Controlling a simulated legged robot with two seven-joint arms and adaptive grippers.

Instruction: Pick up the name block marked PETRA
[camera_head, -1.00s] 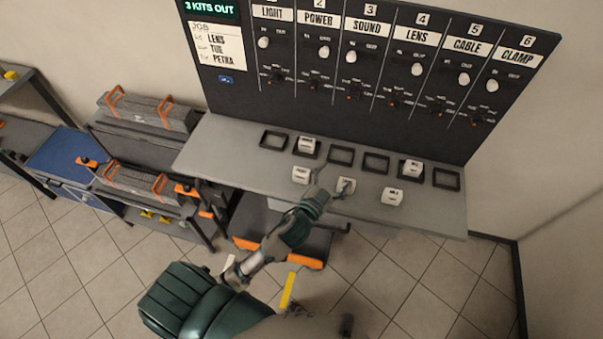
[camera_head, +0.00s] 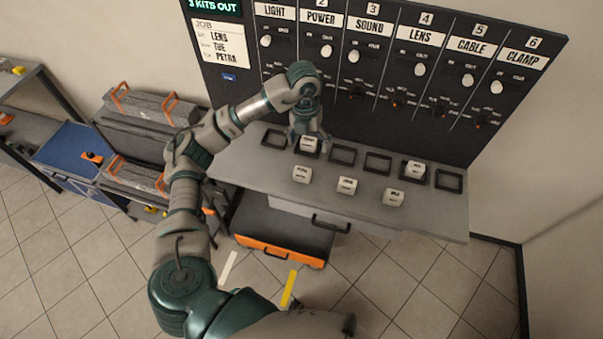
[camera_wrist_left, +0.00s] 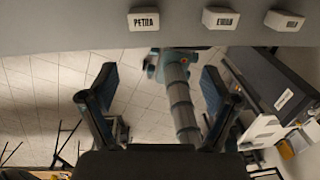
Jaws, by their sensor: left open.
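The white PETRA block (camera_wrist_left: 144,19) lies on the table at the top of the left wrist view, its name readable. By its place in the row it looks to be the leftmost front block (camera_head: 302,174) in the head view. My left gripper (camera_head: 308,136) is open and empty, in front of the slot block behind PETRA; its height above the table is hard to judge. In the wrist view its fingers (camera_wrist_left: 158,78) are spread, with PETRA beyond them. My right gripper is out of view.
Two more front blocks, the middle one (camera_head: 346,186) and the right one (camera_head: 393,198), sit right of PETRA. Blocks stand in two slots, one left (camera_head: 309,144) and one right (camera_head: 414,168). The dark panel (camera_head: 390,70) rises behind the grey table (camera_head: 250,165).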

